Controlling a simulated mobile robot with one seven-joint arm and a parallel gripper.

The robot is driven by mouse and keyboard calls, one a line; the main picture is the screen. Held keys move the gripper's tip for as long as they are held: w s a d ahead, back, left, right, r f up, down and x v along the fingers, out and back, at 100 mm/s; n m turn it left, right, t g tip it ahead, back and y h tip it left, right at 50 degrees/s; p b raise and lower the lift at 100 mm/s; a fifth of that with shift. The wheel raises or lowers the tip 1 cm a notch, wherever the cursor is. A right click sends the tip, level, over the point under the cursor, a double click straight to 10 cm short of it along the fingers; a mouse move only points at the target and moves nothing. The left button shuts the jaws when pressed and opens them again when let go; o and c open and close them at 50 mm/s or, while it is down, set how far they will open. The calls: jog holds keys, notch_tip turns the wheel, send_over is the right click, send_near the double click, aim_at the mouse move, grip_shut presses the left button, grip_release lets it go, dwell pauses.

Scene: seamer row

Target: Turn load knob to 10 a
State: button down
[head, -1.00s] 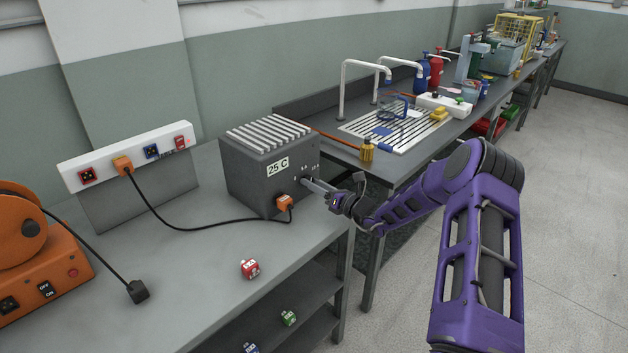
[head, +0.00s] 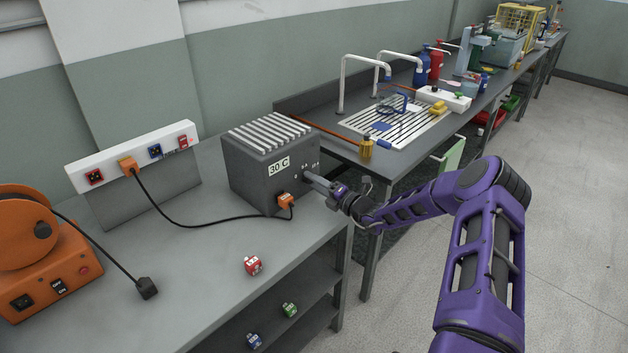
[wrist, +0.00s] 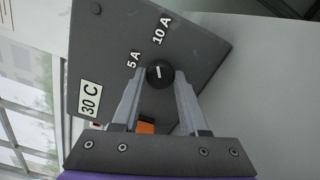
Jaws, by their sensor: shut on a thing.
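The dark grey load box (head: 262,180) stands on the bench, and its label reads 30 C. In the wrist view, the box's face (wrist: 192,50) carries the marks "5 A" (wrist: 133,60) and "10 A" (wrist: 160,31). The round black load knob (wrist: 160,80) sits below them with a short white pointer line. The line runs nearly upright in the picture, roughly toward 10 A; its exact setting is hard to tell. My gripper (wrist: 160,74) is shut on the knob, one finger at each side. In the head view my gripper (head: 314,180) reaches the box's right face and hides the knob.
An orange plug (head: 286,201) with a black cable sits low on the box, near my gripper. The cable leads to a white socket strip (head: 110,168). A sink bench with taps (head: 343,90) stands behind.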

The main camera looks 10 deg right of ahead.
jog(key=shift+m, duration=0.4)
jog(key=shift+c, duration=2.1)
grip_release()
jog(key=v, duration=1.7)
jog(key=shift+s+d+p, duration=0.15)
jog(key=shift+p, duration=0.2)
